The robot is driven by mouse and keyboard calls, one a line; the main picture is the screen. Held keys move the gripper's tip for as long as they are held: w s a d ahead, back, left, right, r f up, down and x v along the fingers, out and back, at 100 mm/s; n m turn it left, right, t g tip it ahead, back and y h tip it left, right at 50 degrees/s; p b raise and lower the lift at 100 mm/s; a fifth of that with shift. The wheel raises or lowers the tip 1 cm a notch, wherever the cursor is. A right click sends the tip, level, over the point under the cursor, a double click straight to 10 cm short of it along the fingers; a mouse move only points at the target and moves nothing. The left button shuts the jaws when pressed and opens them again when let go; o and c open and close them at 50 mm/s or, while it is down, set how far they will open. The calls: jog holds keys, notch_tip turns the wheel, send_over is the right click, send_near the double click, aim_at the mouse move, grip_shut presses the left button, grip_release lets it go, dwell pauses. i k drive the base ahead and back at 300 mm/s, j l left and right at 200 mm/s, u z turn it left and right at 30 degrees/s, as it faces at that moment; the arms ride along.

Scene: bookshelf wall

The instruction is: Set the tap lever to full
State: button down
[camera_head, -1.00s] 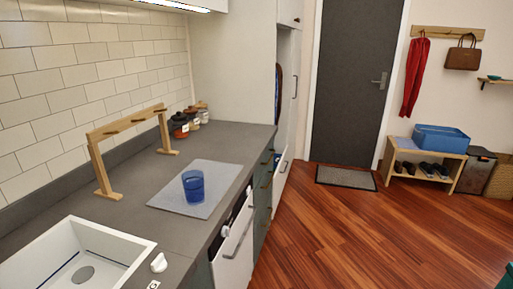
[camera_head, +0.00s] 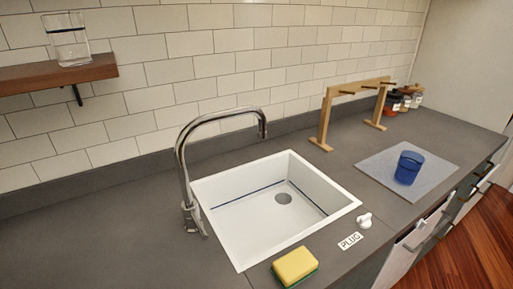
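A chrome tap (camera_head: 184,165) with a tall curved spout stands on the counter at the left edge of the sink. Its spout tip hangs over the back of the basin. A small lever (camera_head: 194,220) seems to sit low on the tap's body; its setting is too small to tell. The white sink (camera_head: 225,240) looks empty, with a dark line along its inner walls and a round grey drain (camera_head: 283,198). No water shows from the spout. My gripper is not in view.
A yellow-green sponge (camera_head: 295,266), a white knob (camera_head: 365,220) and a "PLUG" label (camera_head: 350,240) lie at the sink's front. A wooden rack (camera_head: 325,118) stands behind. A glass (camera_head: 68,40) sits on a wall shelf (camera_head: 30,79).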

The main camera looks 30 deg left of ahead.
aim_at(191, 211)
jog(key=u, duration=1.5)
jog(key=i+l, duration=0.1)
jog(key=l, duration=0.5)
jog(key=i+l, duration=0.1)
jog(key=l, duration=0.45)
